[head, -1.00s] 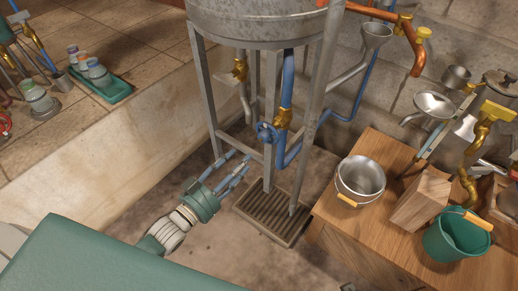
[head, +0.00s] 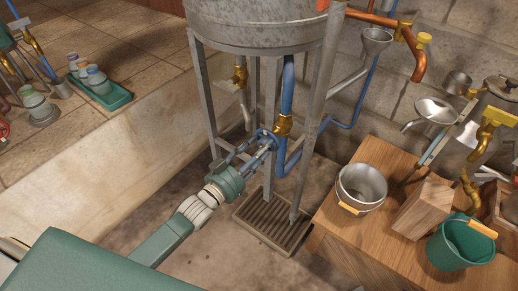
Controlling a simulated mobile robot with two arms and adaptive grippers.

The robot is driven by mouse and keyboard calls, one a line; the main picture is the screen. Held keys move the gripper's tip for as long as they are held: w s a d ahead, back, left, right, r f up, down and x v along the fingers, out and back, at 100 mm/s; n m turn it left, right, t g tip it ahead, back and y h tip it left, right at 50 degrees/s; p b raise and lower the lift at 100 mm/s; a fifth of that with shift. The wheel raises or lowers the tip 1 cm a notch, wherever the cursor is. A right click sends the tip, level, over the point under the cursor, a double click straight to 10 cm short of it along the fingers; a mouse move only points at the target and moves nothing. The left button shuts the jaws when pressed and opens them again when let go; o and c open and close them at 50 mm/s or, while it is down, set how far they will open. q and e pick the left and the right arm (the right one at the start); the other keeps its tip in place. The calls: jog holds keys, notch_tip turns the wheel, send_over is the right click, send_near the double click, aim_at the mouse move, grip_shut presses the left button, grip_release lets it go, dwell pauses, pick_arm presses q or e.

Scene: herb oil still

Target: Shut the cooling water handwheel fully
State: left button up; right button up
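The blue cooling water handwheel (head: 266,136) sits on a brass valve (head: 283,125) in the blue pipe (head: 287,85), below the grey metal tank. My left gripper (head: 257,143) reaches up to it from the lower left. Its two fingers are apart, with their tips at the wheel, and they partly cover it. I cannot tell whether the fingers touch the rim. My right gripper is not in view.
The tank (head: 260,25) stands on grey metal legs, close to my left gripper. A slatted floor grate (head: 262,228) lies below. A wooden bench (head: 365,240) at the right holds a metal pot (head: 362,183) and a green bucket (head: 461,245). A low wall (head: 110,170) runs at the left.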

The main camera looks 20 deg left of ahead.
pick_arm(q)
jog(key=c, duration=0.9)
jog(key=shift+f, duration=0.1)
